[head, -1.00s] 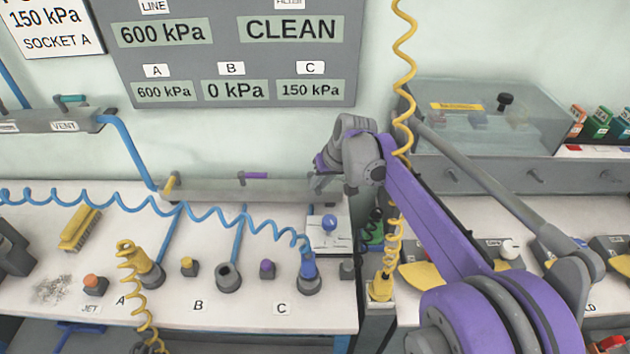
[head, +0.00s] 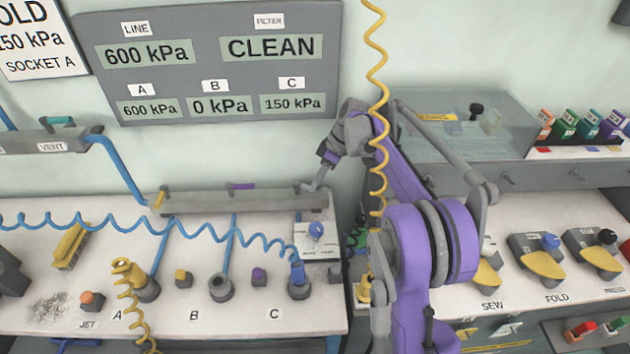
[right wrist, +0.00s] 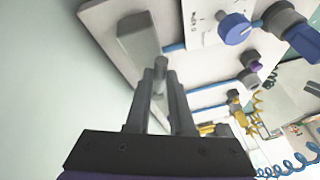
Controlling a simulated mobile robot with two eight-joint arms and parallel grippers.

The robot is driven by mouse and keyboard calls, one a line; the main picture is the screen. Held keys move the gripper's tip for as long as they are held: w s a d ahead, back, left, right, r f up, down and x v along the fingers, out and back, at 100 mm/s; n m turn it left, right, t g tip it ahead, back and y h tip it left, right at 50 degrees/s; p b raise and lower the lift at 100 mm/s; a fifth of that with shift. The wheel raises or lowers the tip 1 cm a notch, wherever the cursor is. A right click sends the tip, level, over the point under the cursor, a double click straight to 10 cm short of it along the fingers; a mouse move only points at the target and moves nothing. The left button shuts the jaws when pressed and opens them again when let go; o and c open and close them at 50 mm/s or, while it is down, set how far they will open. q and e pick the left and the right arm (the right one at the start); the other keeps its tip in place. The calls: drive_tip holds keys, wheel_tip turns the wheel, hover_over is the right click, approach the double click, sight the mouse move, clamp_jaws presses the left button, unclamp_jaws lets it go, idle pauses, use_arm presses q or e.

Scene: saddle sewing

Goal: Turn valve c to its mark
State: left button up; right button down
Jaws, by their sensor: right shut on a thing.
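A grey manifold bar (head: 265,203) runs along the back of the left bench. A yellow lever (head: 160,198) is at its left, and a purple lever (head: 242,187) is near its middle. My right gripper (head: 312,185) is at the bar's right end, above C. It is shut on a small grey handle, valve c, at that end. In the right wrist view the handle (right wrist: 160,66) is between the two fingers (right wrist: 158,90). Its mark cannot be made out. The C readout (head: 292,103) shows 150 kPa. My left gripper is out of view.
A blue dial (head: 316,230) stands just below my right gripper. A blue coiled hose (head: 215,237) ends in socket C, and a yellow coiled hose (head: 376,70) hangs across my right arm. A clear-topped box (head: 465,125) stands to the right.

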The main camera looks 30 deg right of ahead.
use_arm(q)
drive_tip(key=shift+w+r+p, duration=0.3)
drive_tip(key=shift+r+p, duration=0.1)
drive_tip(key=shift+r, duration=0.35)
use_arm(e)
drive_tip(key=shift+w+d+n+g, duration=0.35)
drive_tip(key=shift+w+n+g, duration=0.1)
drive_tip(key=shift+n, duration=0.65)
drive_tip(key=c, duration=0.8)
unclamp_jaws()
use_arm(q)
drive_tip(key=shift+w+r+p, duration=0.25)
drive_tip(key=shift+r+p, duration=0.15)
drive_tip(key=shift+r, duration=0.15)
use_arm(e)
wheel_tip(320, 180, up, 10)
